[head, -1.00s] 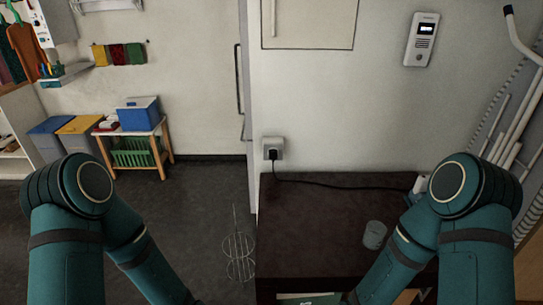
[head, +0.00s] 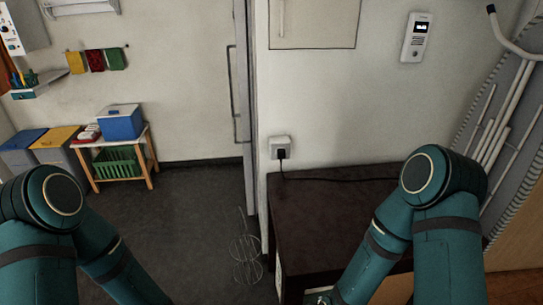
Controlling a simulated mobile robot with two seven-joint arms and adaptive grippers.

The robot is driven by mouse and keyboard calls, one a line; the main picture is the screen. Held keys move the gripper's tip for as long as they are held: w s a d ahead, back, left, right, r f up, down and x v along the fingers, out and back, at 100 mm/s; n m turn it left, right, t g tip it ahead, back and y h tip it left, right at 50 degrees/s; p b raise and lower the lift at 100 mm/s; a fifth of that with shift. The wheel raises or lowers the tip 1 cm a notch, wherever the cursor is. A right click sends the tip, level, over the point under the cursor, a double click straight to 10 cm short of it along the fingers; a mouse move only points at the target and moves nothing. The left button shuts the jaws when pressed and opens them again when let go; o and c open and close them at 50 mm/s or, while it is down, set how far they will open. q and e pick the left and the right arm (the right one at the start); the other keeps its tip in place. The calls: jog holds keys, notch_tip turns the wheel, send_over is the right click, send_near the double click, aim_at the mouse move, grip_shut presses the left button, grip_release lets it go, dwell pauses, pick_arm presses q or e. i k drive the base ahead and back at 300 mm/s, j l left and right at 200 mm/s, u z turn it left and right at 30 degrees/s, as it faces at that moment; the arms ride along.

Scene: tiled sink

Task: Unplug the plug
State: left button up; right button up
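A black plug (head: 281,154) sits in a white wall socket (head: 279,142), just above the back left corner of a dark brown cabinet top (head: 330,205). A black cable (head: 340,179) runs from the plug to the right along the back of the cabinet top and passes behind my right arm. My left arm comes in at the lower left and my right arm at the lower right.
An intercom (head: 415,37) hangs on the wall above right. A wire rack (head: 246,258) stands on the floor left of the cabinet. A small wooden table (head: 118,165) with a blue box (head: 121,122) stands at the back left. The dark floor between is clear.

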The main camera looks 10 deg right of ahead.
aim_at(281, 154)
jog(key=j+z, duration=0.2)
jog(key=j, duration=0.75)
jog(key=i+j+z, duration=0.2)
jog(key=i+j, duration=0.15)
jog(key=j, duration=0.25)
jog(key=i+j+z, duration=0.15)
jog(key=j, duration=0.15)
jog(key=i+j+z, duration=0.15)
jog(key=i+j, duration=0.15)
jog(key=i, duration=0.2)
jog(key=i+j+z, duration=0.2)
jog(key=i+j, duration=0.35)
jog(key=i, duration=0.35)
